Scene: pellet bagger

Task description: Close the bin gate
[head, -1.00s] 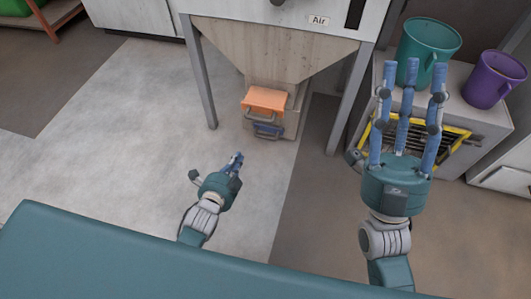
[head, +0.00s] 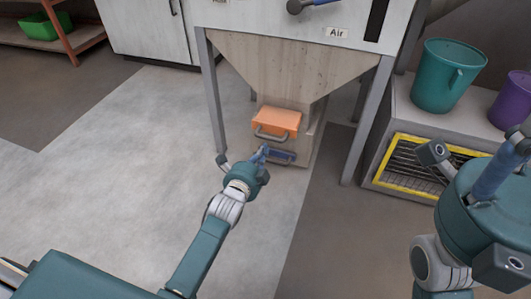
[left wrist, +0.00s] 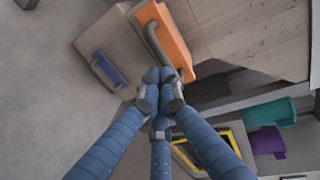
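An orange gate block (head: 277,121) with a grey handle juts from the bottom of the wooden hopper (head: 285,72). A blue gate (head: 281,156) with its own grey handle sits just below it. In the left wrist view the orange gate (left wrist: 166,38) is above the fingertips and the blue gate (left wrist: 108,69) is left of them. My left gripper (head: 262,152) is shut, its blue fingertips drawn together (left wrist: 160,76) close to the handles; I see nothing between them, and contact is unclear. My right gripper (head: 494,172) is partly cut off at the right edge.
Metal legs (head: 215,95) flank the hopper. A grey stand (head: 405,128) at the right carries a teal bucket (head: 441,78) and a purple bucket (head: 511,103), with a yellow-framed grate (head: 420,168) in its front. Floor left of the hopper is clear.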

